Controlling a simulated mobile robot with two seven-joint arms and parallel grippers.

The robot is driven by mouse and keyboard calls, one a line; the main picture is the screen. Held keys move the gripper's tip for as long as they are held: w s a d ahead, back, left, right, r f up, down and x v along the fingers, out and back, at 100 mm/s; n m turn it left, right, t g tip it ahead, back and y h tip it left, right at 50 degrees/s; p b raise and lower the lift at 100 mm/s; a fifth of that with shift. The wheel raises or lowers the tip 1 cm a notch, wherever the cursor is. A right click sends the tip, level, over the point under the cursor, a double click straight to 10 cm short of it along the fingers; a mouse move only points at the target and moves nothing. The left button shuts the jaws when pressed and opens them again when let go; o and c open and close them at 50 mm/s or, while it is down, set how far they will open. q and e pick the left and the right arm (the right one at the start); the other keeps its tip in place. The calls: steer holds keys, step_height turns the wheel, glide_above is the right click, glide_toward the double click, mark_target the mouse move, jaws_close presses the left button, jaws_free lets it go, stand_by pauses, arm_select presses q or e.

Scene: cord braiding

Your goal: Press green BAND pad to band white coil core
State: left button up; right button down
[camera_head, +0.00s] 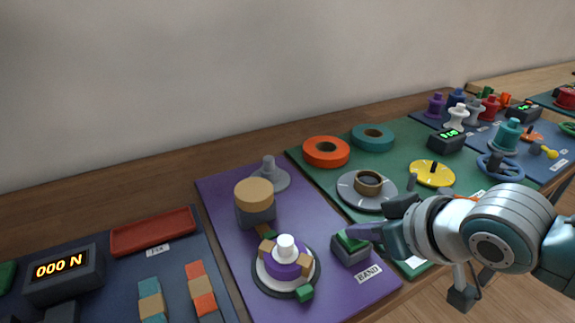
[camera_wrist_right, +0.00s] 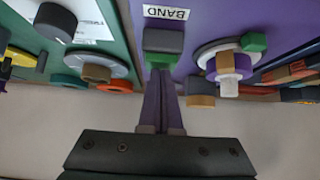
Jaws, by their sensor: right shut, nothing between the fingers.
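The green BAND pad (camera_head: 346,243) sits on a dark grey block on the purple mat, beside a white "BAND" label (camera_head: 369,273). The white core (camera_head: 286,246) stands upright in a purple coil (camera_head: 283,266) on a round dark-rimmed base, with tan and green blocks around it. My right gripper (camera_head: 356,231) is shut and empty, with its fingertips at the pad, partly covering it. In the right wrist view the shut fingers (camera_wrist_right: 163,78) end at the green pad (camera_wrist_right: 160,59); whether they touch cannot be told. The coil (camera_wrist_right: 235,66) is to the right there. My left gripper is not in view.
A tan-topped cylinder (camera_head: 254,195) stands behind the coil. The green mat to the right holds an orange ring (camera_head: 326,152), a teal ring (camera_head: 373,138) and a grey disc (camera_head: 351,194). A "000 N" display (camera_head: 62,268) and a red tray (camera_head: 152,232) are at left.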

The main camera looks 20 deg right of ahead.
mark_target(359, 243)
steer(key=shift+s+f, duration=0.1)
steer(key=shift+f, duration=0.1)
step_height(359, 243, up, 5)
steer(key=p, duration=0.5)
steer(key=shift+f, duration=0.1)
steer(key=p+v, duration=0.2)
steer(key=v, duration=0.7)
steer(key=shift+s+p, duration=0.25)
steer(key=shift+p, duration=0.05)
steer(key=s+a+r+g+p, duration=0.2)
steer(key=s+a+r+g, duration=0.15)
steer(key=s, duration=0.25)
steer(key=s+a+r+g+p, duration=0.1)
steer(key=s+a+r+g, duration=0.1)
steer(key=s+a, duration=0.35)
step_height(359, 243, up, 38)
steer(key=s+d+n+p, duration=0.1)
steer(key=d+p, duration=0.1)
steer(key=p, duration=3.6)
steer(key=shift+s+h, duration=0.25)
steer(key=shift+h, duration=0.05)
